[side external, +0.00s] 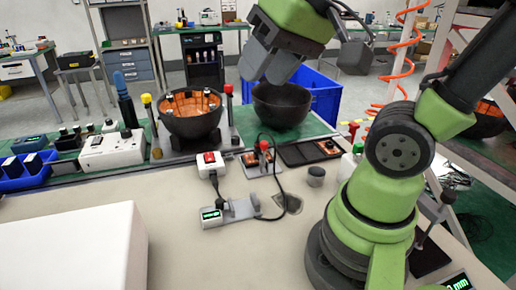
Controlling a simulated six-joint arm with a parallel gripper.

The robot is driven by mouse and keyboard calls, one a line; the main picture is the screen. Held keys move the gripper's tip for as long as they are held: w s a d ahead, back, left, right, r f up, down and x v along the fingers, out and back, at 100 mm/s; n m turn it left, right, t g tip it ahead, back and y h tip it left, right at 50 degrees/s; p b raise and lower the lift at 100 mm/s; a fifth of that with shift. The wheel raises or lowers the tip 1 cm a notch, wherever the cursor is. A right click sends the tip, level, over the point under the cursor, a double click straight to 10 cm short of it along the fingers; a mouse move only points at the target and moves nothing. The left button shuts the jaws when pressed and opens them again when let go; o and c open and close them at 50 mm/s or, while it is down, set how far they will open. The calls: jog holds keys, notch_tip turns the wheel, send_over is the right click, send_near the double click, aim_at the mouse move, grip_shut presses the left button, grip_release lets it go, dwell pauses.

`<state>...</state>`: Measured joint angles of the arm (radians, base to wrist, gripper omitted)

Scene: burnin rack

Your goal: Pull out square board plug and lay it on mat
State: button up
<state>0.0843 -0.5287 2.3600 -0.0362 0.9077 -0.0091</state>
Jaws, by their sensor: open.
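My gripper (262,72) hangs high at the upper middle, fingers pointing down, open, with nothing visible held. It is above and behind the small copper-coloured board (250,160) on the bench. A red-topped plug (263,147) stands upright at this board, and a black cable loops from there to the right and down. Whether the plug is fully seated is too small to tell. Another copper-coloured board (329,147) lies in a flat black tray to the right. A small dark grey patch (292,204) lies on the bench; I cannot tell whether it is the mat.
A white switch box (209,163) and a grey fixture with a green display (211,215) stand near the cable. Dark bowls (281,104), a blue bin (319,93) and a blue tray (28,172) stand behind. A large white block (75,250) fills the front left. The front middle bench is clear.

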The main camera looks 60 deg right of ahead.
jog(key=w+d+f+m+g+h, duration=0.1)
jog(key=w+d+f+g, duration=0.1)
jog(key=w+d, duration=0.35)
jog(key=m+g, duration=0.3)
jog(key=g, duration=0.1)
send_over(258, 142)
notch_tip(258, 142, down, 17)
jog(key=shift+w+r, duration=0.15)
jog(key=shift+r, duration=0.05)
jog(key=shift+d+f, duration=0.25)
jog(key=shift+f, duration=0.1)
jog(key=shift+f, duration=4.35)
jog(key=shift+c, duration=0.4)
